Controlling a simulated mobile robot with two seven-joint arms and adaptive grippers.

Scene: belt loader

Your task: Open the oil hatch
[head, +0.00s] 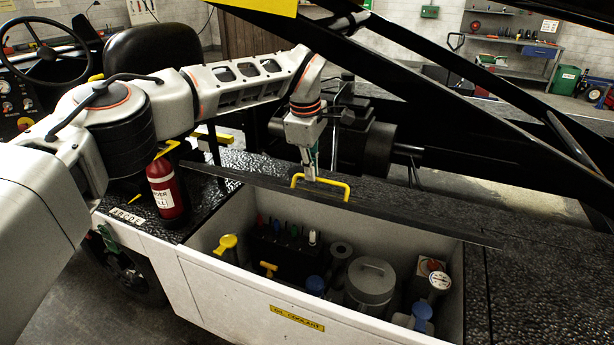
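The oil hatch is a dark textured lid (400,215) with a yellow handle (342,185). It is lifted off the opening and seen at a shallow angle, its front edge above the far part of the bay. The white-walled bay (215,285) under it is exposed, with an "OIL COOLANT" label on its front. My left gripper (311,175) points down at the handle, its narrow fingers together at the handle's top bar, seemingly shut on it. The fingertips are small and partly merge with the handle. My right gripper is not in view.
The bay holds a grey canister (370,283), a yellow cap (227,243), blue caps and a gauge (440,281). A red extinguisher (165,187) stands left of it. Black diagonal beams (470,95) cross above right. A seat (153,50) and steering wheel are behind my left arm.

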